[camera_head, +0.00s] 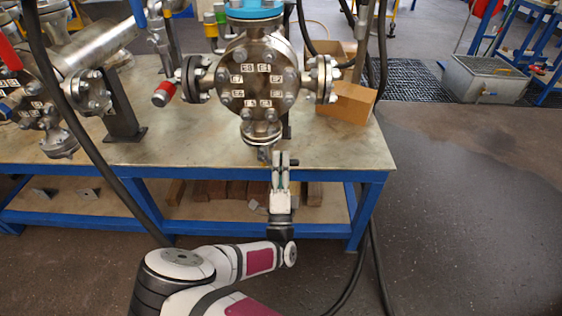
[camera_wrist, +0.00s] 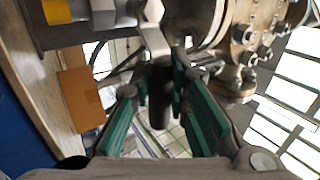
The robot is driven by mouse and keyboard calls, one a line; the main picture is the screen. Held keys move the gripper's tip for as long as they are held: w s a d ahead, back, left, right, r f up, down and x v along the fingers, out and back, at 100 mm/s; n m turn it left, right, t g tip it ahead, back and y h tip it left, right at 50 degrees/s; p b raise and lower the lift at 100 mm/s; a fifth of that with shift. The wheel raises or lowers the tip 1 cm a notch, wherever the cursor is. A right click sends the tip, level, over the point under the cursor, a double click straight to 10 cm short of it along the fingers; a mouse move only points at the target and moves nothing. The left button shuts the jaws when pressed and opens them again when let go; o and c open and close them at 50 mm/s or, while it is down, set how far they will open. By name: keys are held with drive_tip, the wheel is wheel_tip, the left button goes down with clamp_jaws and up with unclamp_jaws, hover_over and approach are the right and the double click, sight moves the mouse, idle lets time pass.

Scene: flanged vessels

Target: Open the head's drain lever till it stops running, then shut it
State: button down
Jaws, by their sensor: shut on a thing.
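The flanged vessel head (camera_head: 258,75) is a round bolted steel disc with small numbered plates, standing over the table. A bottom flange (camera_head: 262,132) hangs under it, with a small drain fitting (camera_head: 264,154) below. My gripper (camera_head: 280,160) is at the table's front edge, just below and right of that fitting. In the wrist view, the drain lever (camera_wrist: 157,95) is a pale metal strap with a dark grip end. My green-padded fingers (camera_wrist: 172,95) are shut on the dark grip, one on each side. I cannot make out any running liquid. The lever is mostly hidden by my gripper in the head view.
The table (camera_head: 345,152) has a blue frame and a lower shelf with wooden blocks. A cardboard box (camera_head: 346,103) sits at its right rear. A red-handled side valve (camera_head: 163,93) and black hoses flank the head. Floor to the right (camera_head: 460,210) is clear.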

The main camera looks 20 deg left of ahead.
drive_tip(key=shift+s+f, duration=0.1)
drive_tip(key=c, duration=1.5)
unclamp_jaws()
drive_tip(key=v, duration=1.2)
